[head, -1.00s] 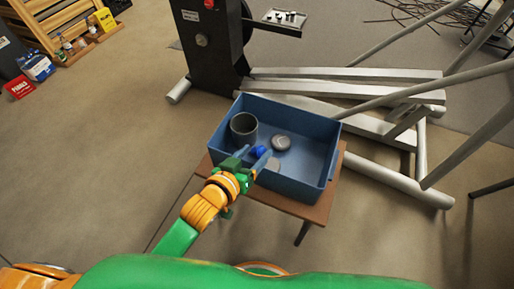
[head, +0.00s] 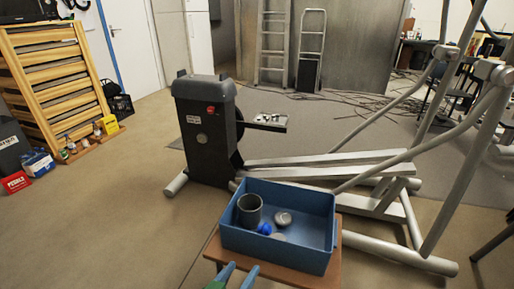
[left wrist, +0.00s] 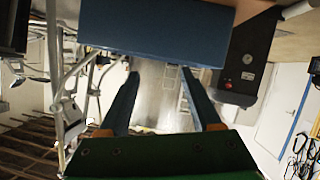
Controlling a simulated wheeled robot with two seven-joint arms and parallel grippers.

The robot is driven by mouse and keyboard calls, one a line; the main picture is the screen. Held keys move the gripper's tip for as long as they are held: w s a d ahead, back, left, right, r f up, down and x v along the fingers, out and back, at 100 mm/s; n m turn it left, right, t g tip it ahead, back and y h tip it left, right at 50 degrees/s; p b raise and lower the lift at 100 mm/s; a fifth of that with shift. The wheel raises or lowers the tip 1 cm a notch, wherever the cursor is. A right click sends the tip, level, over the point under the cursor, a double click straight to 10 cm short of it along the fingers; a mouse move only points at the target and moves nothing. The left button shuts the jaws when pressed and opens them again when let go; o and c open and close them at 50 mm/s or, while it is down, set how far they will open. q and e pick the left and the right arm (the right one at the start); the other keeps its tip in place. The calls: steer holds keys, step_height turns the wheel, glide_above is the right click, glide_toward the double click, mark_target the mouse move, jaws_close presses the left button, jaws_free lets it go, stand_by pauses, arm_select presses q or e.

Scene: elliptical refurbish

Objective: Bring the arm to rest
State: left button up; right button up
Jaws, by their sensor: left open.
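My left gripper (head: 236,274) shows only by its blue fingertips at the bottom edge of the head view, in front of the blue bin (head: 322,262). In the left wrist view its two fingers (left wrist: 168,108) are apart with nothing between them. The bin's wall (left wrist: 155,30) fills the top of that view, beyond the fingers. The bin stands on a small brown table (head: 334,277) and holds a grey cup (head: 249,211), a blue ball (head: 264,228) and a round grey disc (head: 283,218). My right gripper is in neither view.
A grey elliptical machine (head: 204,125) with long metal rails (head: 320,160) stands just behind the bin. A small tray (head: 268,123) with little parts sticks out from it. A wooden rack (head: 55,75) stands at the far left. The floor (head: 110,215) at left is clear.

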arm_select(q)
steer(key=s+a+f+g+y, duration=0.1)
steer(key=s+a+f+g, duration=0.15)
steer(key=f, duration=0.55)
steer(key=s+a+f+g+y, duration=0.15)
steer(key=s+a+f, duration=0.25)
steer(key=f, duration=0.4)
steer(key=s+a+f+g+y, duration=0.2)
steer(key=s+a+f, duration=0.1)
steer(key=f, duration=0.5)
steer(key=s+a+f+g, duration=0.2)
steer(key=s+f, duration=0.2)
steer(key=s, duration=0.3)
steer(key=s+a+f+g+y, duration=0.15)
steer(key=s+f, duration=0.25)
steer(key=s, duration=0.4)
steer(key=s+a+f+g, duration=0.2)
steer(key=s+a+f, duration=0.1)
steer(key=s, duration=0.4)
step_height(320, 180, up, 22)
steer(key=p, duration=2.2)
steer(key=shift+s+d+f+m, duration=0.15)
steer(key=shift+d+f+m, duration=0.05)
steer(key=shift+d+m, duration=0.25)
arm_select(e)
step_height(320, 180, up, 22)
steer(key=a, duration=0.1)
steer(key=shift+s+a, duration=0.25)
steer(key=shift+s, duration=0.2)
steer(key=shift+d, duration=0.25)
